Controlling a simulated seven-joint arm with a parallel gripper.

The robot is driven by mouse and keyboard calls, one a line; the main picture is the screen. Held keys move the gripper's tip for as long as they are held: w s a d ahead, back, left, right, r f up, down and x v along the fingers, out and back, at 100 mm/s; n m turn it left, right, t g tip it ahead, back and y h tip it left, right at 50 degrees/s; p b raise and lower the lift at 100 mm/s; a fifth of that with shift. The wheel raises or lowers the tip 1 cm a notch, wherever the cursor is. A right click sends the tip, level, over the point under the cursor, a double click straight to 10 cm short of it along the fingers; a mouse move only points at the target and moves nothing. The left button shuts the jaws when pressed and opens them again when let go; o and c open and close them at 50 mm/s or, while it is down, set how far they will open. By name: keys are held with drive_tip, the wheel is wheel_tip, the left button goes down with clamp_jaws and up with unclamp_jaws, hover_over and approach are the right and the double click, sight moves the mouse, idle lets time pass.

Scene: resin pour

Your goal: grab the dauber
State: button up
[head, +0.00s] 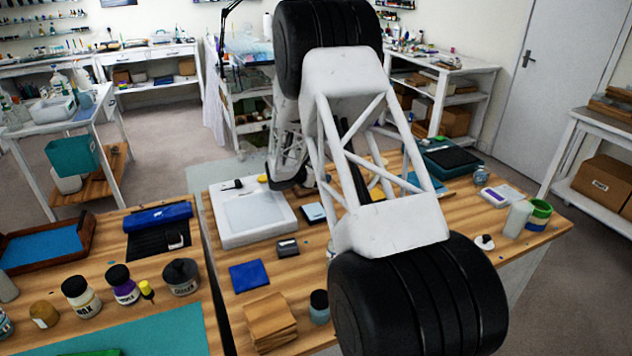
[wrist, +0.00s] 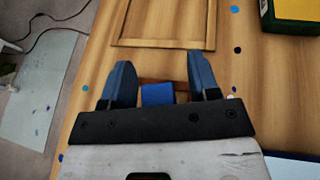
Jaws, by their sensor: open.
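In the wrist view my gripper (wrist: 158,75) is open, with its two blue fingers apart above the wooden table. A small blue block (wrist: 157,93) with brown at its edges shows between the fingers, nearer the black gripper base; it may be the dauber, but its lower part is hidden behind that base. I cannot tell whether either finger touches it. In the head view my white arm hides the gripper's fingertips, and I cannot pick out the dauber there for sure.
A thin wooden frame (wrist: 165,42) lies just beyond the fingers. A green box (wrist: 290,16) stands at the upper right, and the table edge runs along the left. In the head view a white tray (head: 228,241), a blue square (head: 249,276) and a brown stack (head: 270,318) are on the table.

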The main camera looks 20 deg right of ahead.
idle(0.4)
drive_tip(key=c, duration=1)
drive_tip(key=shift+r, duration=0.15)
drive_tip(key=shift+r, duration=0.55)
wheel_tip(320, 180, up, 2)
drive_tip(key=shift+r, duration=0.1)
drive_tip(key=s+a, duration=0.1)
drive_tip(key=s, duration=0.4)
drive_tip(key=s+a+r, duration=0.1)
drive_tip(key=s+a, duration=0.1)
drive_tip(key=s, duration=0.3)
drive_tip(key=s+a, duration=0.1)
drive_tip(key=s, duration=0.4)
drive_tip(key=shift+s+a+r, duration=0.15)
drive_tip(key=shift+s+r, duration=0.05)
